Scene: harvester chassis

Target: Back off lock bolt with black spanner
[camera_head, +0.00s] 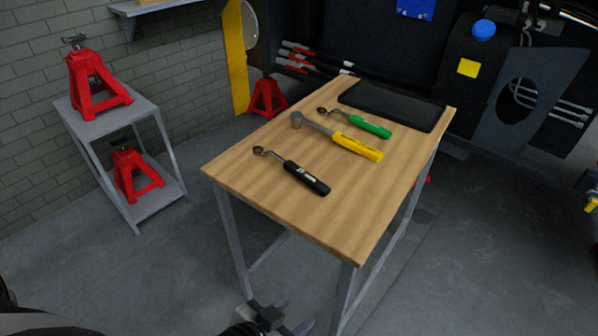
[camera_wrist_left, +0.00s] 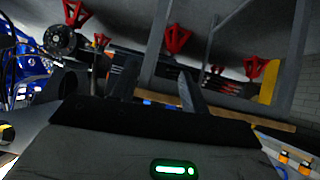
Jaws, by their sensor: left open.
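The black spanner (camera_head: 306,178), with a ring head at its left end, lies on the near part of the wooden table top (camera_head: 335,222). My left gripper (camera_head: 292,314) is low at the bottom of the head view, beside the near table legs and below the table top. It is apart from the spanner. In the left wrist view its two fingers (camera_wrist_left: 157,90) are spread with nothing between them. I cannot make out the lock bolt in either view. My right gripper is not in view.
A yellow-handled tool (camera_head: 357,147) and a green-handled spanner (camera_head: 370,126) lie behind the black one. A black mat (camera_head: 393,105) covers the far table end. A grey shelf (camera_head: 108,120) with red jack stands (camera_head: 94,83) is at left. Dark machinery (camera_head: 480,50) stands behind.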

